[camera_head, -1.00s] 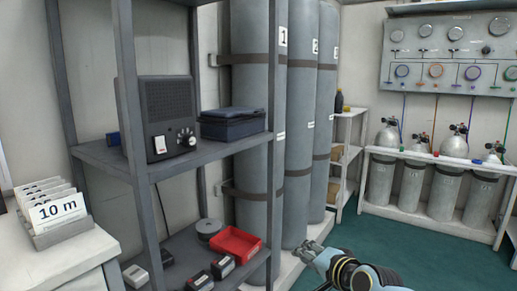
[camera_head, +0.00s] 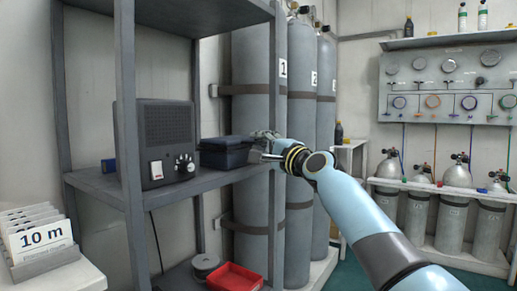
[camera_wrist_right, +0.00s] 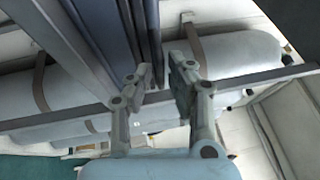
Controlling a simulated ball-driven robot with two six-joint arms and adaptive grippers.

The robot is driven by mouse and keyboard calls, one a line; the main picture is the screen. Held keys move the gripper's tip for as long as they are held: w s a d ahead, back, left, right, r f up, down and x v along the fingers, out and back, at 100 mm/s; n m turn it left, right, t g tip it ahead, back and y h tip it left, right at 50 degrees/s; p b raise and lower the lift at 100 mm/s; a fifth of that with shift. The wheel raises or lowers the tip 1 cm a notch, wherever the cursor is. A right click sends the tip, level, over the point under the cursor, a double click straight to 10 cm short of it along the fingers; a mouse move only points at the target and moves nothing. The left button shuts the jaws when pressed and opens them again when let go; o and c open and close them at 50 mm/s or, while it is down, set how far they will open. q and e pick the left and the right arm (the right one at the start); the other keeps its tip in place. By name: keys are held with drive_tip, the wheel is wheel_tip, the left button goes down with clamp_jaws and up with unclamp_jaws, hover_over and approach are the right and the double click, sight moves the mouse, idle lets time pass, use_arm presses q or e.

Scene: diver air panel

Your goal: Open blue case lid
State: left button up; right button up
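The dark blue case (camera_head: 224,154) sits on the middle shelf, right of the black speaker box. Its lid is down. My right gripper (camera_head: 263,147) is at the right end of the case, close to it, in the head view; whether it touches the case I cannot tell. In the right wrist view my right gripper (camera_wrist_right: 160,70) has its two fingers apart with nothing clearly between them. Dark blue surfaces show beyond the fingertips there, but I cannot tell which belong to the case. My left gripper is not in view.
The grey shelf's front upright (camera_head: 279,150) stands beside my right gripper. The black speaker box (camera_head: 167,140) is left of the case. Tall grey cylinders (camera_head: 300,110) stand behind. A red tray (camera_head: 235,277) is on the lower shelf; number cards (camera_head: 40,237) are at left.

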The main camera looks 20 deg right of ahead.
drive_tip(key=shift+w+a+r, duration=0.1)
drive_tip(key=shift+w+a, duration=0.1)
drive_tip(key=shift+w, duration=0.45)
clamp_jaws()
